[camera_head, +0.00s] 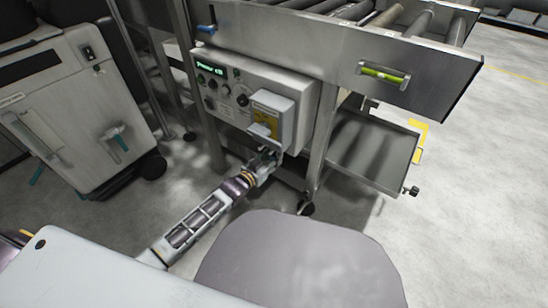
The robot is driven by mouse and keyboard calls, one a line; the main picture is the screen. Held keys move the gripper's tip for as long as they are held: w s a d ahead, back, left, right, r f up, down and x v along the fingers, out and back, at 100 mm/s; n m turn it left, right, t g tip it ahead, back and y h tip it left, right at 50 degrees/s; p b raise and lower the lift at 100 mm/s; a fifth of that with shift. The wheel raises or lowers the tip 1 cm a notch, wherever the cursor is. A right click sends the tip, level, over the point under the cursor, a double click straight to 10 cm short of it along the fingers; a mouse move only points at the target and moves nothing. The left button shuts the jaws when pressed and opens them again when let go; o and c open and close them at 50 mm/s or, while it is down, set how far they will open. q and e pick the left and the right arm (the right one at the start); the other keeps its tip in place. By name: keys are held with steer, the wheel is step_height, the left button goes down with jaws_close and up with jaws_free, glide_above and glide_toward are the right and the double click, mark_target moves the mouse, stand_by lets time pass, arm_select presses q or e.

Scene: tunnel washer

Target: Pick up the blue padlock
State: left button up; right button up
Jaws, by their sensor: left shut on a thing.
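My left gripper (267,158) is just below the grey and yellow box (271,116) on the front of the control panel (228,88). Its fingers are small and dark here. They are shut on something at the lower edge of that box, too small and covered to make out. No blue padlock can be clearly picked out. A small blue part (206,29) shows at the upper left of the machine frame, apart from the gripper; I cannot tell what it is. My right gripper is not in view.
The panel has a lit green display (211,68) and several knobs. A metal tray (372,150) juts out right of the frame leg. A grey wheeled cabinet (75,110) stands at the left. The floor (460,200) at the right is clear.

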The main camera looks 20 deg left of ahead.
arm_select(q)
steer(key=shift+r, duration=0.1)
steer(key=shift+c, duration=0.4)
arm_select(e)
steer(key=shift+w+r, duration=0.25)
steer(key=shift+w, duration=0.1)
arm_select(q)
steer(key=shift+r, duration=0.1)
steer(key=shift+r+p, duration=0.65)
steer(key=f+p+v, duration=0.2)
steer(key=p+v, duration=0.4)
steer(key=v, duration=1.1)
steer(key=shift+s+a+f, duration=0.2)
steer(key=shift+s+f, duration=0.2)
steer(key=shift+s, duration=0.15)
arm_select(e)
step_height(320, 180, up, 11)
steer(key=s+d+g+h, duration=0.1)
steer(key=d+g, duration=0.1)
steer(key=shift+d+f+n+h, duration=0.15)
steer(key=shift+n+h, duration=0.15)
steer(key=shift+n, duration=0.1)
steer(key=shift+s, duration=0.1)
